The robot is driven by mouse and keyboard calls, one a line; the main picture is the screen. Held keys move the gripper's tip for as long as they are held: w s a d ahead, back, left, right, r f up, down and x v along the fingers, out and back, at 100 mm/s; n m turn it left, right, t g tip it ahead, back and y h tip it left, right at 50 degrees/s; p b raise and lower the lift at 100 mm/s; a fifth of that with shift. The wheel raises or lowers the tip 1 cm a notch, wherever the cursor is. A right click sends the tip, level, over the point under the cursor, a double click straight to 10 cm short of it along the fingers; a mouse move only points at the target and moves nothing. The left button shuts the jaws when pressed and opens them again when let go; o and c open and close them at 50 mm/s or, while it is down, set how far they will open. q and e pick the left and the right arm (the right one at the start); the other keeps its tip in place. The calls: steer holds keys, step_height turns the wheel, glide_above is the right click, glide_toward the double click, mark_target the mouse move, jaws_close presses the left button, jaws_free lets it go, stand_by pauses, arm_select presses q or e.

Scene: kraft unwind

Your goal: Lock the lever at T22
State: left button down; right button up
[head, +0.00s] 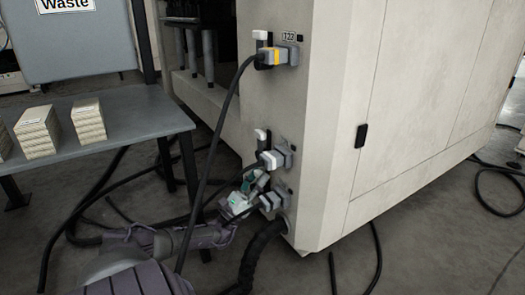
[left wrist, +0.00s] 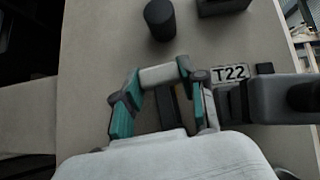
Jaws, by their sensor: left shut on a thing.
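My left gripper (head: 246,192) is at the lowest socket of the beige machine, left of its grey plug (head: 271,202). In the left wrist view its teal fingers (left wrist: 159,80) are shut on the pale handle of the T22 lever (left wrist: 160,75), which lies crosswise between the fingertips. The T22 label (left wrist: 229,72) is just right of the fingers. A grey plug with a dark cable (left wrist: 275,98) is beyond them to the right. In the head view the gripper hides most of the lever. My right gripper is not in view.
Black cables hang close around my left arm. A grey table (head: 125,118) with card stacks stands left.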

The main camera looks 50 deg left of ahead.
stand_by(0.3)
arm_select(q)
steer(key=c, duration=0.6)
jaws_free()
steer(key=shift+c, duration=0.2)
step_height(320, 180, up, 10)
steer(key=shift+f, duration=0.1)
